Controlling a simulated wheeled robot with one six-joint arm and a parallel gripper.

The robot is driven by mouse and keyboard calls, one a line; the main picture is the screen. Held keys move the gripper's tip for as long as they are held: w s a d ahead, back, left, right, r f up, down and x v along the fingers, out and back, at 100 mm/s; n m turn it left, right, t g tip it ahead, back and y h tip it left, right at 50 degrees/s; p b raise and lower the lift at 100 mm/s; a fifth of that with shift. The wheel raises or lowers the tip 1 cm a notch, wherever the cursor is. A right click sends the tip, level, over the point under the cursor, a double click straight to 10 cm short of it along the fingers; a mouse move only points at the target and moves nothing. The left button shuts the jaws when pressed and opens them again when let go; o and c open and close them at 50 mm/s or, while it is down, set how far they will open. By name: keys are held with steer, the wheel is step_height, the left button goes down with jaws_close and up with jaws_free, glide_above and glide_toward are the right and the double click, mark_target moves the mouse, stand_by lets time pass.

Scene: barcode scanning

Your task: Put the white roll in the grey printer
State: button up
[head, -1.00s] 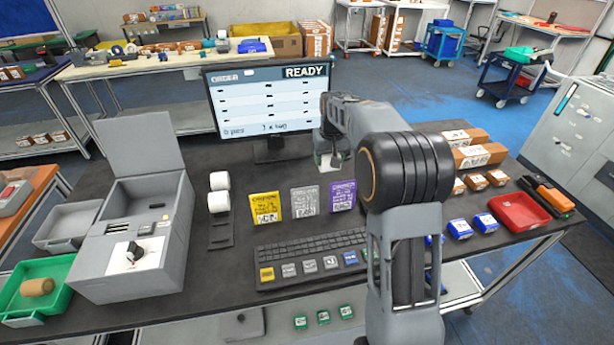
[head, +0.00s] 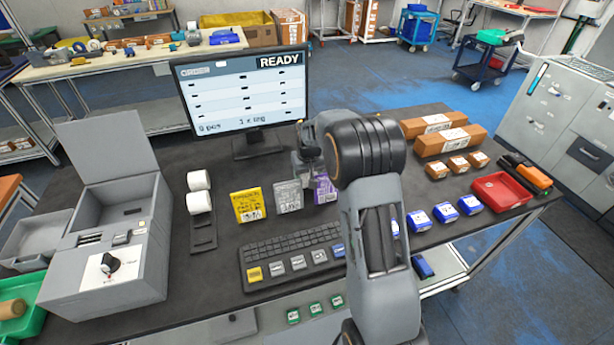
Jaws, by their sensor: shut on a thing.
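Two white rolls, a rear one (head: 199,180) and a front one (head: 200,202), sit on a dark holder (head: 204,240) left of the cards. The grey printer (head: 115,235) stands at the left with its lid (head: 105,150) raised. Its compartment is open and I see no roll in it. My gripper (head: 308,172) is in front of the monitor's foot, close to the grey and purple cards and well right of the printer. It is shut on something. The arm and fingers hide what it holds, so I cannot name it.
A monitor (head: 243,95) stands behind the cards: yellow (head: 248,206), grey (head: 288,197) and purple (head: 325,188). A keyboard (head: 290,250) lies in front. Blue boxes, brown cartons and a red tray (head: 502,190) are at the right. A green tray (head: 25,322) is at lower left.

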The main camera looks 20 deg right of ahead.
steer(key=shift+f, duration=0.6)
steer(key=o, duration=0.6)
steer(key=shift+f, duration=0.15)
steer(key=o, duration=0.5)
